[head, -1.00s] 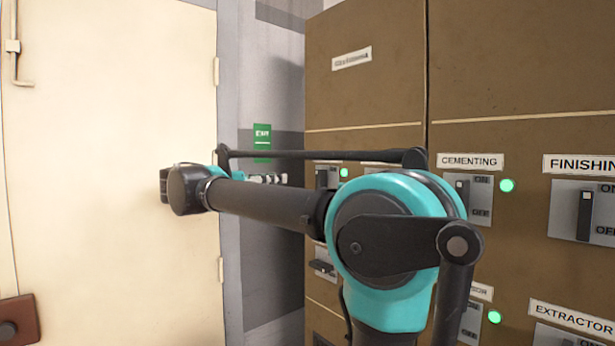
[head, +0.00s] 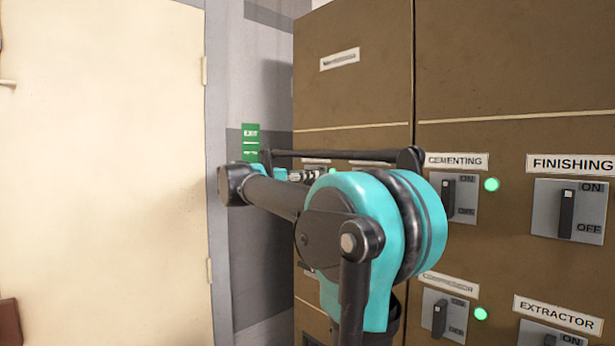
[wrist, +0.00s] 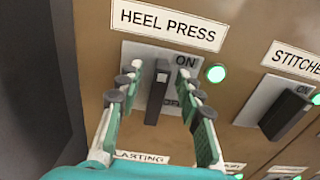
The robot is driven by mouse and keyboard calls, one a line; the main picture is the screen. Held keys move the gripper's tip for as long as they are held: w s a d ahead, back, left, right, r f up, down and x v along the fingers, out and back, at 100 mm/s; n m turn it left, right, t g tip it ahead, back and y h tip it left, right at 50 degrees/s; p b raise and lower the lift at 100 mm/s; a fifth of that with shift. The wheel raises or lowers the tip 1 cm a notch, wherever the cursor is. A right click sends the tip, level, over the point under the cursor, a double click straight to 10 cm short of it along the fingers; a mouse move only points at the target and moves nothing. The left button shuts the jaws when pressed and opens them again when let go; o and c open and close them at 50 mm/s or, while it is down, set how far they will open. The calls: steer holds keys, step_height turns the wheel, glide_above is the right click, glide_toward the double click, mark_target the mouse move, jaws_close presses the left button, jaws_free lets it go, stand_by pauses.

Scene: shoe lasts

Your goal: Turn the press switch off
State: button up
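The heel press switch shows in the wrist view as a black lever (wrist: 157,92) on a grey plate (wrist: 134,52), under a HEEL PRESS label (wrist: 168,24). A lit green lamp (wrist: 216,73) is to its right. ON is readable at the plate's upper right; the OFF mark is partly covered by a finger. My gripper (wrist: 160,80) is open, its fingers on either side of the lever with gaps showing. I cannot tell how far the fingertips are from the plate. In the head view, my gripper (head: 303,176) is small beside the cabinet, and my arm hides this switch.
The brown cabinet (head: 350,95) holds several similar switches: STITCHER (wrist: 285,114) is close right of the fingers, with CEMENTING (head: 447,197), FINISHING (head: 567,211) and EXTRACTOR further right. A LASTING label (wrist: 140,158) is below. A cream door (head: 100,170) stands at left.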

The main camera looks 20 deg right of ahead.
steer(key=shift+w+d, duration=0.2)
steer(key=shift+d, duration=0.3)
jaws_close()
